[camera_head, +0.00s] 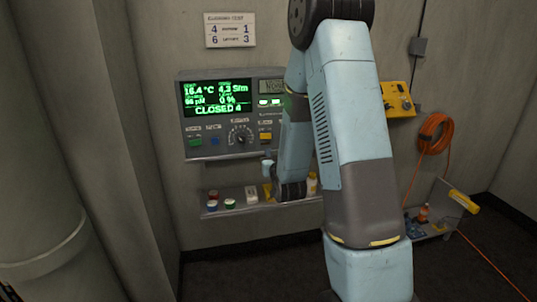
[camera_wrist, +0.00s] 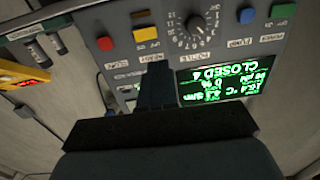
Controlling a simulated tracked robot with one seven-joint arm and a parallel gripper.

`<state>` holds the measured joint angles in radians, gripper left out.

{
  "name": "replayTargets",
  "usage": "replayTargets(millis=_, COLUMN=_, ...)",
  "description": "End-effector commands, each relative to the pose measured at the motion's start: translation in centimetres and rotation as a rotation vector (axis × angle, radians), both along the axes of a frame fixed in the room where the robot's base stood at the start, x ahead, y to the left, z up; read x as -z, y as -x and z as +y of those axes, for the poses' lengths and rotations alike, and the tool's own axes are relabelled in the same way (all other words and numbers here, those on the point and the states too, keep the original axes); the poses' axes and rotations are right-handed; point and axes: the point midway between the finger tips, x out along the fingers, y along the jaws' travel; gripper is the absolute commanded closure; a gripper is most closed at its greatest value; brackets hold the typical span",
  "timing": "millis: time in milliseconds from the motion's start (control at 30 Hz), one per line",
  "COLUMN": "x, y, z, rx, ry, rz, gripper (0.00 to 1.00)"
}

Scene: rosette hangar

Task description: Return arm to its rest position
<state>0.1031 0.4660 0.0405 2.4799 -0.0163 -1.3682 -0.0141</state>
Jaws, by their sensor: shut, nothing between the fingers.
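My arm is light blue and grey and fills the middle and right of the head view, folded over at the top and reaching down in front of the wall panel. My gripper (camera_wrist: 157,85) shows in the wrist view as dark fingers closed together with nothing between them. It lies in front of the grey control panel (camera_head: 200,157), which the wrist view shows upside down. The panel screen (camera_head: 216,97) reads "CLOSED 4". In the head view the forearm hides part of the panel's right side.
A shelf (camera_head: 235,209) below the panel holds several small caps and bottles. A yellow box (camera_head: 398,99) and a coiled orange hose (camera_head: 434,134) hang to the right. A low cart (camera_head: 432,228) stands beneath them. A large grey column (camera_head: 40,180) stands at the left.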

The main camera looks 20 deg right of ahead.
Motion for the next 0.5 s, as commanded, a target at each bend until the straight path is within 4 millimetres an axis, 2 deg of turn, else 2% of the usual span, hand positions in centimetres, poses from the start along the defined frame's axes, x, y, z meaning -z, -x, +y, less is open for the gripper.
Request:
replayTargets(millis=333, x=0.0, y=0.0, z=0.0, rx=0.000, ry=0.000, rz=0.000, gripper=1.00)
replayTargets(millis=500, x=-1.1, y=0.1, z=0.2, rx=-0.003, ry=0.000, rz=0.031, gripper=1.00)
